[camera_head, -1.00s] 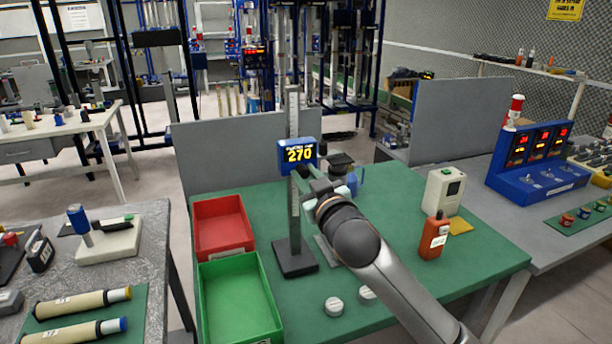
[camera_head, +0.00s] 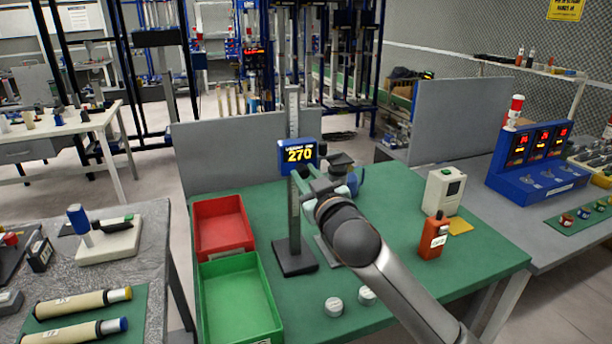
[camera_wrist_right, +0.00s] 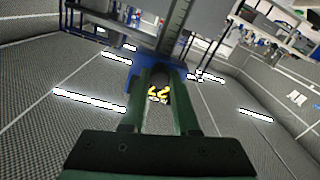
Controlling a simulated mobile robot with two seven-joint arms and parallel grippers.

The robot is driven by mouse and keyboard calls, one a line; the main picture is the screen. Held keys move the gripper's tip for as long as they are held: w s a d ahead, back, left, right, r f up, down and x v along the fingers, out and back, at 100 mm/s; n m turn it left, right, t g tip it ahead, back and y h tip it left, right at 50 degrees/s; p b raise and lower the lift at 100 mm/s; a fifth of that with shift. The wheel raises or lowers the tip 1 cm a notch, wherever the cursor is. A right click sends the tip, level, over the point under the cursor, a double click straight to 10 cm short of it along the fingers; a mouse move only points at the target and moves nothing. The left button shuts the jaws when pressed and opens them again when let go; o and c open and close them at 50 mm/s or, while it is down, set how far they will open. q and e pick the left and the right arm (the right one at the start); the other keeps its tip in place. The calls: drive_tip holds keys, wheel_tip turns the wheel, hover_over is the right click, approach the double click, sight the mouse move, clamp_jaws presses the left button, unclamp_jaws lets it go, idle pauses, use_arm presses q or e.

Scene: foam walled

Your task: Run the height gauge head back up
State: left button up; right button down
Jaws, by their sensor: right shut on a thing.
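The height gauge stands on the green table, with a dark base (camera_head: 295,258) and an upright grey column (camera_head: 294,215). Its blue head (camera_head: 284,157) sits partway up the column, and its display reads 270. My right gripper (camera_head: 303,174) is at the lower part of the head, shut on it. In the right wrist view, the gripper's two green fingers (camera_wrist_right: 160,88) reach to the blue head (camera_wrist_right: 117,76) and close on a dark rounded part there. The fingers partly cover the display. My left gripper is not in view.
A red bin (camera_head: 221,228) and a green bin (camera_head: 239,300) stand left of the gauge. White round pieces (camera_head: 333,307), an orange device (camera_head: 433,236) and a white box (camera_head: 443,190) are on the table. A grey partition (camera_head: 225,160) stands behind.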

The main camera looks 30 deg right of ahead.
sight(300, 147)
wheel_tip(300, 147, up, 5)
drive_tip(key=p, duration=0.4)
drive_tip(key=shift+f, duration=0.15)
wheel_tip(300, 147, up, 3)
drive_tip(key=shift+r, duration=0.1)
drive_tip(key=c, duration=0.7)
unclamp_jaws()
drive_tip(key=shift+o, duration=0.2)
drive_tip(key=shift+f, duration=0.2)
